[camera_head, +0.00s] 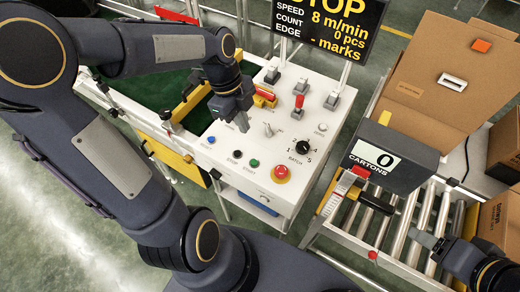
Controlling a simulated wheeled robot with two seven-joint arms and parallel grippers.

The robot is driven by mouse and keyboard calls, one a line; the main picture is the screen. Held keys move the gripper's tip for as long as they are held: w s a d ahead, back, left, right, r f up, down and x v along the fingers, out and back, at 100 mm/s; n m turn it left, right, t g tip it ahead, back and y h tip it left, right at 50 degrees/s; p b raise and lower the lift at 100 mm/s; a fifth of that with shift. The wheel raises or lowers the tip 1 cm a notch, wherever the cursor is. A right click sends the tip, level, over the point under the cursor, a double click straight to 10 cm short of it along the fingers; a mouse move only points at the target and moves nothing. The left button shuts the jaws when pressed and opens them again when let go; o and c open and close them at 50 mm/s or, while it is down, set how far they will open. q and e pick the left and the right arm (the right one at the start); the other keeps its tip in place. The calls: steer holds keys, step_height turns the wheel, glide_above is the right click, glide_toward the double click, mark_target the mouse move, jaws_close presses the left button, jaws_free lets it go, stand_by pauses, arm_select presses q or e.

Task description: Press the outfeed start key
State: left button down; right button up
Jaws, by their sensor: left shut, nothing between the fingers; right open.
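A white control panel (250,185) stands in the middle of the head view. Along its front are a blue button (211,140), a black button (237,153), a green button (254,162) whose label seems to read START, and a red mushroom button (281,172) on yellow. I cannot read any label saying outfeed. My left gripper (242,124) is shut and empty, pointing down over the panel's left part, behind the black and green buttons and apart from them. My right gripper (428,243) is open over the roller conveyor at lower right, partly cut off from clear view.
The panel also carries a black BATCH knob (302,147), a red-tipped lever (299,102) and several toggles. A CARTONS counter (390,160) stands over the roller conveyor (400,225). A green belt (150,90) lies left, a display (328,22) behind, a cardboard box (450,75) right.

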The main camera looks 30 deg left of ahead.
mark_target(255, 163)
stand_by(0.3)
arm_select(q)
steer(key=x, duration=0.8)
steer(key=a+x, duration=0.1)
steer(key=x, duration=0.4)
steer(key=shift+f+p, duration=0.1)
steer(key=shift+p, duration=0.2)
steer(key=shift+f, duration=0.4)
